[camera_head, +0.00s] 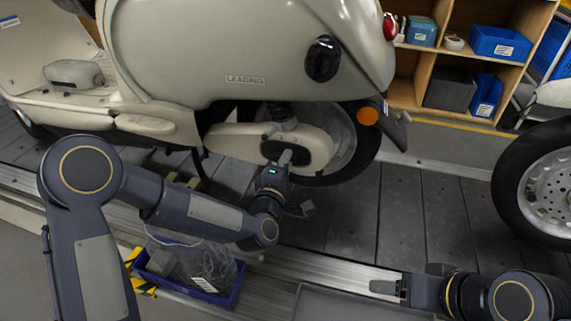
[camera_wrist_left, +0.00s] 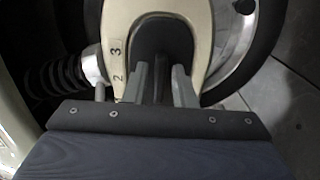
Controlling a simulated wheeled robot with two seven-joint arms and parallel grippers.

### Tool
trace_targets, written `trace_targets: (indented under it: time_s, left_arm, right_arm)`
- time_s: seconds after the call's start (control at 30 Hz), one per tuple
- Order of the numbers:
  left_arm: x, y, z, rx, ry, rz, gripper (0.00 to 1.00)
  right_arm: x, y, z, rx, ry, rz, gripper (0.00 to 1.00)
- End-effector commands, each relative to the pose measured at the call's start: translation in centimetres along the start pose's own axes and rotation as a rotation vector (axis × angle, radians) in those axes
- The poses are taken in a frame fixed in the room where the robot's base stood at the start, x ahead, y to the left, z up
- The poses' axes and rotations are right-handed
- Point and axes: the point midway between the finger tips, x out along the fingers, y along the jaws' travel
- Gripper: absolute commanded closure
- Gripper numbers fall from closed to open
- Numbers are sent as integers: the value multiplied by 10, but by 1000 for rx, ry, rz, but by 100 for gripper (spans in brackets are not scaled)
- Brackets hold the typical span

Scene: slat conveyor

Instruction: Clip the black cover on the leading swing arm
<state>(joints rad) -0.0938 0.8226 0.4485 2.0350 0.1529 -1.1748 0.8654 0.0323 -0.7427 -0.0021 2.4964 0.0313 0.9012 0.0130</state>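The cream scooter marked LEADING has a cream swing arm (camera_head: 226,141) in front of its rear wheel. A black cover (camera_head: 272,149) lies against the swing arm's face. In the left wrist view the black cover (camera_wrist_left: 162,40) is a dark arch framed by the cream swing arm (camera_wrist_left: 117,62), with the digits 3 and 2 beside it. My left gripper (camera_head: 285,157) reaches the cover. Its two fingers (camera_wrist_left: 163,75) overlap the cover with a narrow dark gap between them; whether they grip part of it is unclear. My right gripper (camera_head: 384,287) is low at the right, away from the scooter.
A blue bin (camera_head: 205,291) with bagged parts stands below my left arm. The slat conveyor (camera_head: 400,215) is clear to the right of the rear wheel. Another scooter's wheel (camera_head: 545,190) is at the far right. A wooden shelf (camera_head: 425,75) with bins stands behind.

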Motion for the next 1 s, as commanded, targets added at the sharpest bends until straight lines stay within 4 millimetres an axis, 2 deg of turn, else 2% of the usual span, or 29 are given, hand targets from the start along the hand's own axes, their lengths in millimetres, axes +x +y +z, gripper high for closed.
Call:
trace_targets:
  time_s: [0.1,0.43,0.8,1.0]
  left_arm:
    - [0,0,0,0,0,0,64]
    - [-6,0,0,0,0,-1,64]
    - [-65,0,0,0,-2,-2,64]
    - [-78,0,0,0,0,-1,64]
  right_arm:
    - [0,0,0,0,0,0,28]
    - [-1,0,0,0,0,0,28]
    - [-5,-2,-2,0,0,0,28]
    - [-5,-2,-3,0,0,0,28]
